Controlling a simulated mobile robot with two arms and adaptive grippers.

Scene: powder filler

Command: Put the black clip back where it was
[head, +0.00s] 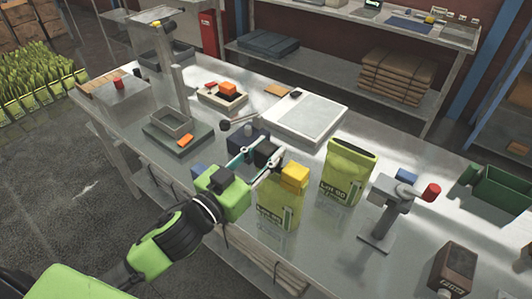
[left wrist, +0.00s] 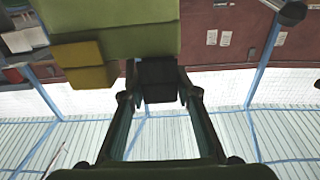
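The black clip (head: 267,153) is between the fingertips of my left gripper (head: 266,163); it also shows there in the left wrist view (left wrist: 158,80). The fingers look shut on its two sides. A yellow clip (head: 295,176) sits on top of the near lime-green bag (head: 278,210), close beside the black clip. In the left wrist view the black clip overlaps the bag's edge (left wrist: 120,30), beside the yellow clip (left wrist: 85,65); I cannot tell whether it touches the bag. My right gripper is not in view.
A second lime-green bag (head: 346,172) stands upright to the right. Further right are a metal stand with a red knob (head: 385,210), a brown box (head: 454,266) and a green bin (head: 496,188). A white-topped tray (head: 305,117) lies behind, and a scale-like stand (head: 178,132) is left.

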